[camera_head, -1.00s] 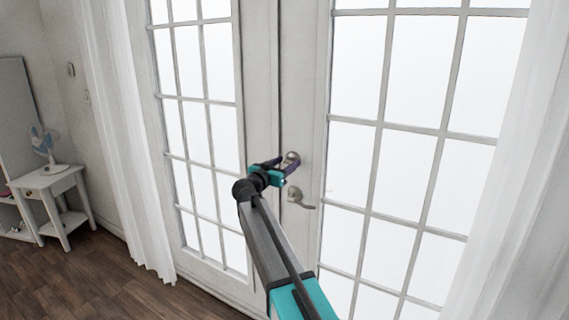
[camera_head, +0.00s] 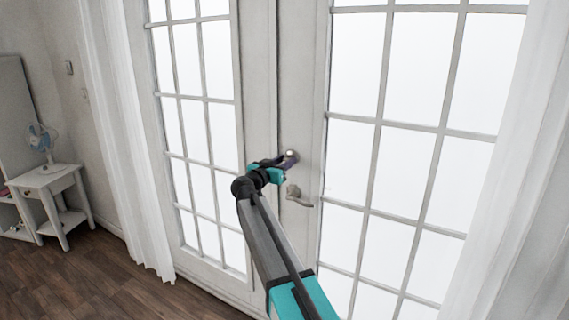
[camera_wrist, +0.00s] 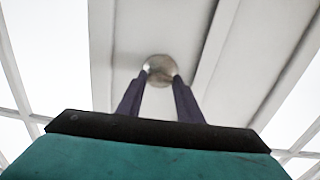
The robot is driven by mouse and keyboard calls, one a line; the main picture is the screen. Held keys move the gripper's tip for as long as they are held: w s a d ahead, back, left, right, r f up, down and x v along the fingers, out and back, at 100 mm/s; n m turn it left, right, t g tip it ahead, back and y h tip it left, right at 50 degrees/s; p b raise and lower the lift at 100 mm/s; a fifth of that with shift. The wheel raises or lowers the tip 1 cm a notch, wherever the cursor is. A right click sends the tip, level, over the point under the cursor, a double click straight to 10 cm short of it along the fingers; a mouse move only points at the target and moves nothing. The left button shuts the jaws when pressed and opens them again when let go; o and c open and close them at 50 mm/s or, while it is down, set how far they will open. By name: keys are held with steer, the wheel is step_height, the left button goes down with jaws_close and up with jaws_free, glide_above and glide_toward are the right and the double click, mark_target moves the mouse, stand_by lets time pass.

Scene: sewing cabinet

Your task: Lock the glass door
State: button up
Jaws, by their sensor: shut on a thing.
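The glass double door (camera_head: 310,60) is white with many panes and looks shut. A round metal deadbolt lock (camera_head: 292,155) sits on the right door leaf near the middle seam. Below it is a metal lever handle (camera_head: 296,194) that points right. My gripper (camera_head: 285,162) is at the deadbolt, its dark purple fingers closed in on it. In the wrist view the round lock plate (camera_wrist: 158,66) shows between and behind the fingertips (camera_wrist: 160,76). The fingers are shut on the lock's turn piece, which they largely hide. I cannot tell which way the turn piece stands.
White curtains (camera_head: 125,150) hang at the left and another curtain (camera_head: 500,170) at the right. A small white table (camera_head: 50,182) with a fan (camera_head: 42,140) stands at the far left. The wooden floor (camera_head: 110,285) is clear at lower left.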

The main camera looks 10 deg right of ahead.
steer(key=shift+a, duration=0.1)
steer(key=n+b, duration=0.2)
steer(key=n, duration=0.1)
steer(key=shift+f+n+b, duration=0.1)
steer(key=shift+n+b, duration=0.2)
steer(key=shift+b, duration=0.1)
steer(key=n+b, duration=0.1)
steer(key=n, duration=0.3)
steer(key=shift+w+a+n, duration=0.1)
steer(key=shift+n, duration=0.3)
steer(key=n, duration=0.5)
steer(key=shift+a+n+p, duration=0.1)
steer(key=shift+n+p, duration=0.75)
steer(key=shift+n, duration=1.25)
steer(key=o, duration=1.1)
steer(key=shift+f, duration=0.1)
